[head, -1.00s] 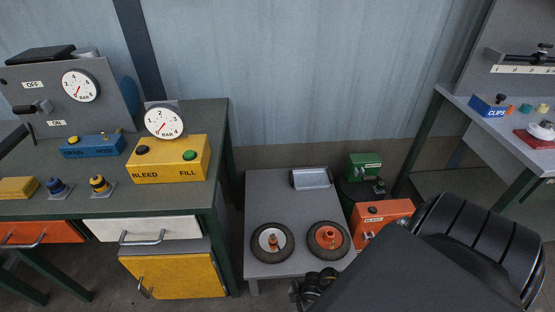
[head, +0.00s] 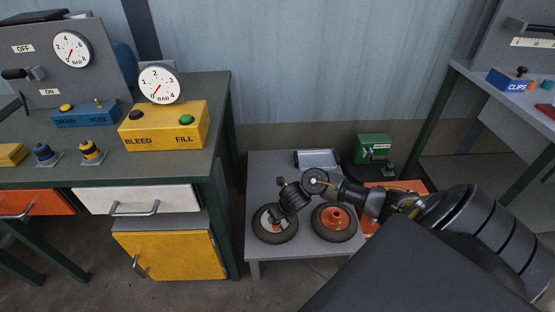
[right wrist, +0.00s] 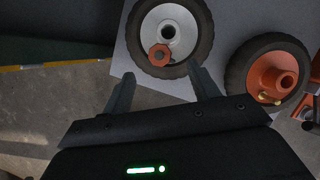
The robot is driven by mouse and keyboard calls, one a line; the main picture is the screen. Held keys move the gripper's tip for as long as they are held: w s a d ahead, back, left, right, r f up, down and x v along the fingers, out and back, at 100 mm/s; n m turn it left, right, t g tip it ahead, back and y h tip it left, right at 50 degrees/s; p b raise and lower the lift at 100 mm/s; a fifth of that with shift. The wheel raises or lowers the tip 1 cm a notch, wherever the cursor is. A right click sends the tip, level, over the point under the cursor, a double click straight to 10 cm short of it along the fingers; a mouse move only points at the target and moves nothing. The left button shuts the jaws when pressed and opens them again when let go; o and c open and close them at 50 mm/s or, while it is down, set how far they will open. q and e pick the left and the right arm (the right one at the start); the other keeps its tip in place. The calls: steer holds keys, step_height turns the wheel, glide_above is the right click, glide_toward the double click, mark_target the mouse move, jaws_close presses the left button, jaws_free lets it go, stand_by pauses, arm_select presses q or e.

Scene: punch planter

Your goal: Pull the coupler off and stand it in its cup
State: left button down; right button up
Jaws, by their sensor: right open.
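A wheel with a white rim (head: 276,238) lies on a low grey table (head: 265,172). In the right wrist view, a small orange-red six-sided piece (right wrist: 159,56), which looks like the coupler, sits on the white rim (right wrist: 146,24) beside the hub. My right gripper (right wrist: 162,72) is open; its fingertips are on either side of and short of that piece, with nothing between them. In the head view, my right gripper (head: 277,212) hangs over the white-rimmed wheel and hides part of it. I cannot tell which thing is the coupler's cup. My left gripper is out of view.
An orange-rimmed wheel (head: 335,222) lies to the right. A shallow metal tray (head: 316,159) and a green box (head: 373,148) are behind.

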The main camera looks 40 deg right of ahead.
steer(key=b+x, duration=0.2)
steer(key=x, duration=0.5)
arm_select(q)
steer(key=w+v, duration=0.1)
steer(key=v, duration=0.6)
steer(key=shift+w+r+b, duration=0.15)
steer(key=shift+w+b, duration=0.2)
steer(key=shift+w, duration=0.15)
arm_select(e)
steer(key=shift+w+f, duration=0.2)
steer(key=shift+f, duration=0.2)
steer(key=shift+c, duration=0.4)
steer(key=c, duration=1.2)
